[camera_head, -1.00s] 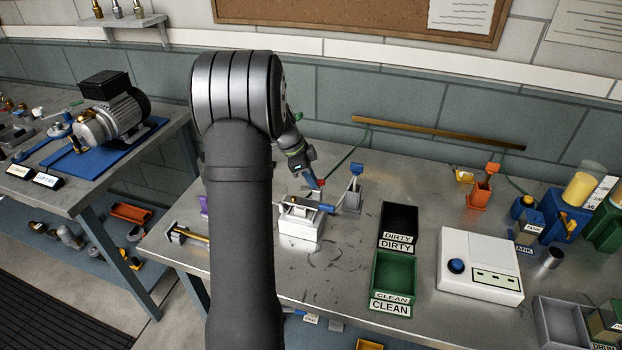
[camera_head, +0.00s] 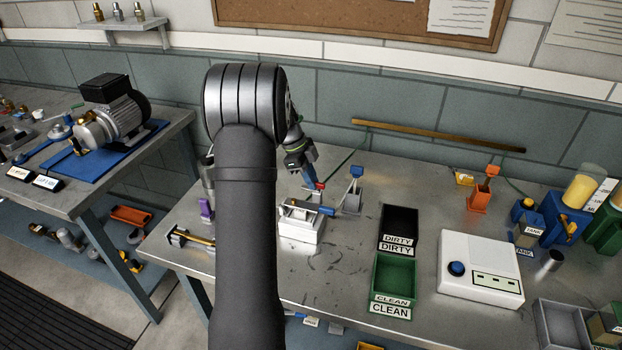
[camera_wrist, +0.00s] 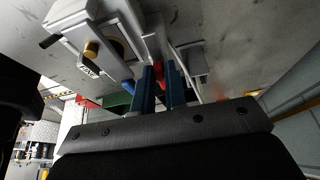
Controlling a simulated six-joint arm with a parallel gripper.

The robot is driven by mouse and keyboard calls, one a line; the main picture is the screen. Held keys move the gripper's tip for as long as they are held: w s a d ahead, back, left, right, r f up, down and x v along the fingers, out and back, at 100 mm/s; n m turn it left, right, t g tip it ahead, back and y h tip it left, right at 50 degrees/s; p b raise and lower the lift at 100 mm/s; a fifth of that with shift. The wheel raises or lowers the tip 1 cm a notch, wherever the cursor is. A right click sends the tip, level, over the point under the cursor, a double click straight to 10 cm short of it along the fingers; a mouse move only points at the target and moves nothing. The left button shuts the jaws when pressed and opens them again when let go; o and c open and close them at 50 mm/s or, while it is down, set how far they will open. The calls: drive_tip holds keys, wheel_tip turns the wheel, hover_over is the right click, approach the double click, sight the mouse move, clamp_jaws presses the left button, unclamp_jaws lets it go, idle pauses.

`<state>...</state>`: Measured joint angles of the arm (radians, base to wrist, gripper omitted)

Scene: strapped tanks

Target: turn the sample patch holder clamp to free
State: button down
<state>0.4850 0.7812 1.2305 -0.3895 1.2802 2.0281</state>
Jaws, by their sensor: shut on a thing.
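The sample patch holder (camera_head: 300,226) is a white block with a grey frame on top, on the bench right of my arm. A blue piece (camera_head: 327,210) sticks out from its right side. The red clamp handle (camera_head: 319,186) stands at its back. My gripper (camera_head: 308,180) reaches down behind the holder, shut on the red handle. In the wrist view, the dark blue fingers (camera_wrist: 160,85) are on either side of the red handle (camera_wrist: 159,68). The clamp's lower part is partly hidden.
A grey stand with a blue top (camera_head: 354,190) is close on the right. The black DIRTY tray (camera_head: 399,214) and green CLEAN tray (camera_head: 376,278) are further right, before a white box (camera_head: 480,262). A purple item (camera_head: 206,209) is beside my arm. The bench before the holder is clear.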

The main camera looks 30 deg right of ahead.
drive_tip(key=c, duration=1.5)
unclamp_jaws()
drive_tip(key=shift+o, duration=0.2)
drive_tip(key=v, duration=1.7)
drive_tip(key=shift+a+r, duration=0.15)
drive_tip(key=shift+a, duration=0.05)
drive_tip(key=x, duration=1.7)
drive_tip(key=shift+d+f, duration=0.2)
